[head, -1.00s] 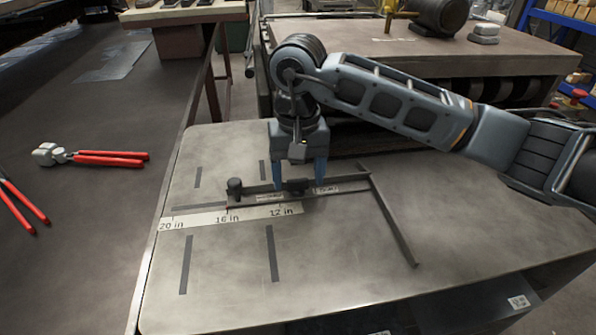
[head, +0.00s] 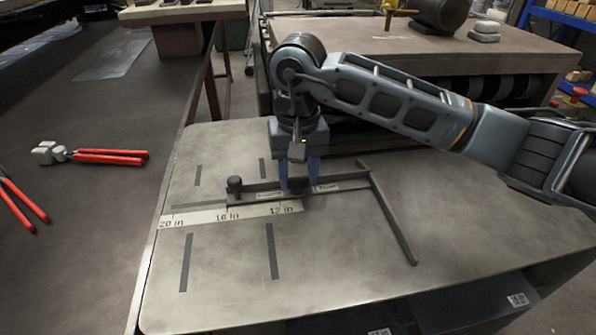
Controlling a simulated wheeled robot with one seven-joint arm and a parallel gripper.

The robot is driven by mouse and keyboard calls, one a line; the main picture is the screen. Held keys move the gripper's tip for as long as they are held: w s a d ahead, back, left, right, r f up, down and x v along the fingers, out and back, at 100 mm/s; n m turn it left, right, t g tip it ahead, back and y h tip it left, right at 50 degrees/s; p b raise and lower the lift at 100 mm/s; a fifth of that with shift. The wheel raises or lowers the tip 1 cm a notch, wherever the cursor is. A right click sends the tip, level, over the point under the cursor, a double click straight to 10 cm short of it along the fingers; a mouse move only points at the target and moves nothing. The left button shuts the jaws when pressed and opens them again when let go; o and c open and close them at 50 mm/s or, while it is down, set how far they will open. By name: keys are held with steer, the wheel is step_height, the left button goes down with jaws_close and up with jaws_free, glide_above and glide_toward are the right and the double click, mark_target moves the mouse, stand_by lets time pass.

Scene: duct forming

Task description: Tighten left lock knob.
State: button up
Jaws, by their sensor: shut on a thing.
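A dark stop bar (head: 262,196) lies across the metal table, beside a printed inch scale. An upright dark round knob (head: 235,186) stands at its left end, apart from my gripper. My gripper (head: 298,183) points down at the middle of the bar. Its blue fingers are shut on a small dark knob (head: 297,181), one finger on each side; the fingers partly hide it. I cannot tell from the picture which of the two knobs is the left lock knob.
A long dark arm (head: 394,215) runs from the bar's right end toward the front. The inch scale (head: 190,220) and dark strips mark the tabletop. Red-handled pliers (head: 105,157) lie on the left bench. The table's front and right are clear.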

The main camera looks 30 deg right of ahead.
steer(key=m+b, duration=0.1)
steer(key=b, duration=0.1)
steer(key=m+b, duration=0.2)
steer(key=shift+f+m, duration=0.2)
steer(key=shift+m, duration=0.1)
steer(key=m+b, duration=0.4)
steer(key=m, duration=0.1)
steer(key=shift+a, duration=0.1)
steer(key=m+b, duration=0.3)
steer(key=m, duration=0.2)
steer(key=shift+w, duration=0.15)
steer(key=shift+r+m+b, duration=0.2)
steer(key=shift+m+b, duration=1.15)
steer(key=shift+m, duration=0.85)
steer(key=o, duration=1.1)
steer(key=shift+c, duration=0.2)
